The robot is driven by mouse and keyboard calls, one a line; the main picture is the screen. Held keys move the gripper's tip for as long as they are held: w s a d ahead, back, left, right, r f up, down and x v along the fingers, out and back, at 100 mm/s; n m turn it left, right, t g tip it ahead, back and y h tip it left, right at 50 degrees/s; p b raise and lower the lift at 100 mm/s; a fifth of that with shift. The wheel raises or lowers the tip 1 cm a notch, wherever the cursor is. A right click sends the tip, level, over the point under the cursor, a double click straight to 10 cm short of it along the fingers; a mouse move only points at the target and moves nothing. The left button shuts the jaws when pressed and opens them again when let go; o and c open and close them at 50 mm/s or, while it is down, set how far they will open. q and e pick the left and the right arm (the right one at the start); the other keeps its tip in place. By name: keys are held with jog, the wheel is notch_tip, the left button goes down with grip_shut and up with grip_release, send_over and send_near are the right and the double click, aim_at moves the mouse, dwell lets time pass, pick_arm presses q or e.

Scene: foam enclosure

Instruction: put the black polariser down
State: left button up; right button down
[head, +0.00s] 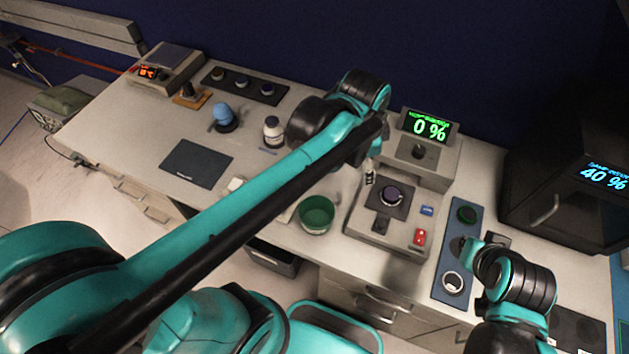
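I cannot single out the black polariser for certain. A dark disc with a purplish top (391,194) sits on the black plate of the grey bench instrument. My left gripper (369,176) is just left of and above that disc, small and partly hidden by its arm; its fingers are unclear.
A green bowl (317,212) stands left of the instrument. A display reading 0 % (428,126) is behind it. A black cabinet reading 40 % (570,190) limits the right side.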

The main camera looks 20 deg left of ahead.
pick_arm(q)
jog(key=s+a+f+n+t, duration=0.2)
jog(key=s+a+n+t, duration=0.2)
jog(key=s+a+n, duration=0.4)
jog(key=s+n, duration=0.1)
jog(key=n, duration=0.2)
jog(key=shift+a+f+n+y, duration=0.3)
jog(key=shift+a, duration=0.1)
